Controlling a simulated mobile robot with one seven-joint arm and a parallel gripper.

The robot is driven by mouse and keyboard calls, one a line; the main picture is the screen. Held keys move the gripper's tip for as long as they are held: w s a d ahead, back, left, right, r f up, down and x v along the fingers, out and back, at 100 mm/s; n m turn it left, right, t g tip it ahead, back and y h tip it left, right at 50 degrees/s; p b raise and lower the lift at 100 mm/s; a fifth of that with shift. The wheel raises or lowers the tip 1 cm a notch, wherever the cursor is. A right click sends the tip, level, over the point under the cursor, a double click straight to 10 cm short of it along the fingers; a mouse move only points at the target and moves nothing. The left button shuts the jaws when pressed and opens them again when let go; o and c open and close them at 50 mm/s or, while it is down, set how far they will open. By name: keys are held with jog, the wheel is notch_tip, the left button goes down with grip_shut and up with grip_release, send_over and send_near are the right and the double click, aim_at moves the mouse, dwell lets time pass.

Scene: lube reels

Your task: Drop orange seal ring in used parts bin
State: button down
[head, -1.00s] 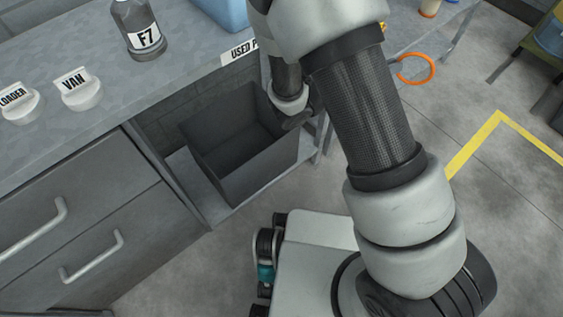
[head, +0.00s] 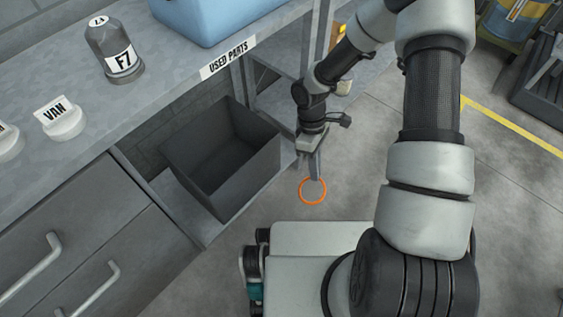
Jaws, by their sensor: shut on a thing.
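The orange seal ring (head: 313,202) hangs upright from my gripper (head: 314,176), which points down and is shut on the ring's upper edge. The used parts bin (head: 258,172) is a dark grey, open-topped box on a low shelf under the bench, below the white "USED PARTS" label (head: 228,59). Its visible inside looks empty. In the picture the ring and my gripper are to the right of the bin, outside its rim, with floor showing behind the ring.
The grey bench (head: 165,98) carries a blue container (head: 215,20), an "F7" bottle (head: 115,50) and a "VAN" marker (head: 62,120). A bench leg (head: 316,40) rises behind my gripper. Drawers (head: 105,225) stand left of the bin.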

jog(key=shift+s+a+f+m+t+y, duration=0.1)
jog(key=shift+a+f+m+t+y, duration=0.15)
jog(key=shift+a+m+y, duration=0.25)
jog(key=shift+a+f+m+t+y, duration=0.15)
jog(key=shift+a+f+m+y, duration=0.25)
jog(key=shift+a+m, duration=0.2)
jog(key=w+a+m+t+y, duration=0.2)
jog(key=w+a+m+t, duration=0.1)
jog(key=a+m+t, duration=0.2)
jog(key=a+f+m, duration=0.1)
jog(key=a, duration=0.1)
jog(key=shift+w+a+m, duration=0.3)
jog(key=shift+m, duration=0.1)
jog(key=shift+r, duration=0.1)
jog(key=w+a, duration=1.3)
jog(key=a, duration=0.2)
jog(key=shift+a+r, duration=0.1)
